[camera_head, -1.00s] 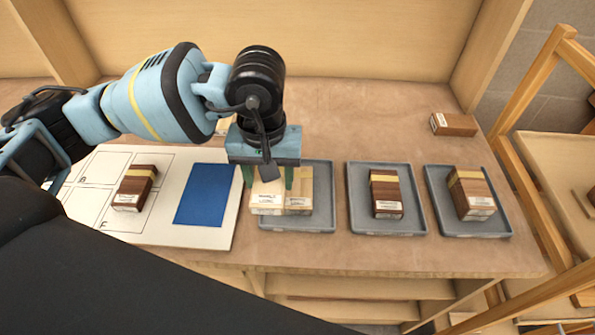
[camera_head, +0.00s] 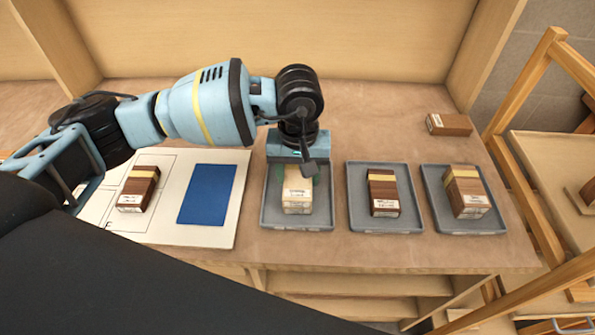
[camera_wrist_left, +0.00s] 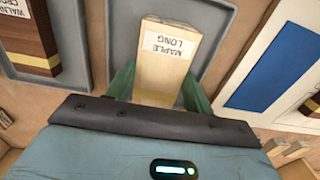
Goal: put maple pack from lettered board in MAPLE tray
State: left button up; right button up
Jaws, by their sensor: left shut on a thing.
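My left gripper (camera_head: 296,176) is shut on a pale maple pack (camera_head: 298,196) over the left grey tray (camera_head: 296,224). The wrist view shows the pack (camera_wrist_left: 165,58) between the green fingers, its label reading MAPLE LONG, with the tray (camera_wrist_left: 120,25) around it. I cannot tell whether it touches the tray or whether another pale pack lies beneath it. The lettered board (camera_head: 165,226) lies to the left, with a dark pack (camera_head: 138,188) and a blue panel (camera_head: 208,195). The tray's lettering is not readable. My right gripper is not in view.
The middle tray (camera_head: 384,224) and right tray (camera_head: 470,226) each hold a dark, yellow-banded pack (camera_head: 383,192), (camera_head: 466,192). Another brown pack (camera_head: 449,124) lies at the back right. A wooden rack (camera_head: 540,150) stands at the right. Bare table lies behind the middle tray.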

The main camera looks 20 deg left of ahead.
aim_at(298, 178)
pick_arm(q)
jog(key=shift+f, duration=0.2)
jog(key=o, duration=1)
jog(key=shift+r, duration=0.1)
notch_tip(298, 178, up, 12)
jog(key=b, duration=0.1)
jog(key=shift+r, duration=0.1)
